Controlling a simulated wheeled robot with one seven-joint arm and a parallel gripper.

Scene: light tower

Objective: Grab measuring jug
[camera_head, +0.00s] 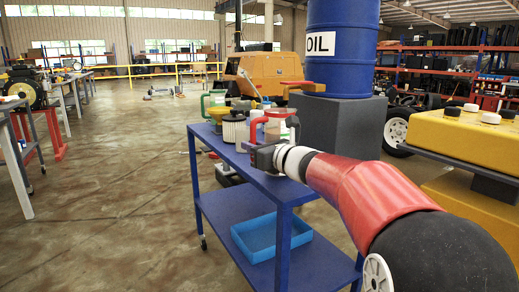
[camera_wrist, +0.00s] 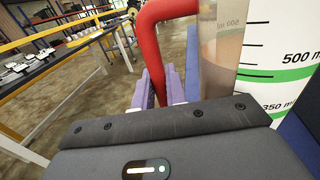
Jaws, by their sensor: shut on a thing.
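The measuring jug (camera_head: 277,130) is a clear jug with a red rim and red handle, near the far right of the blue cart's (camera_head: 238,160) top. In the wrist view its wall (camera_wrist: 270,45) shows black scale lines, a green band and "500 m" marks, close on the right. My gripper (camera_head: 262,152) is shut on the jug's red handle (camera_wrist: 165,30), its pale purple finger pads on either side of the handle's lower part. The jug looks upright. My gripper hides its base in the head view, so I cannot tell whether it touches the cart.
A blue tray (camera_head: 262,236) lies on the lower shelf. A blue oil drum (camera_head: 342,60) on a grey block stands behind right. Open floor lies left.

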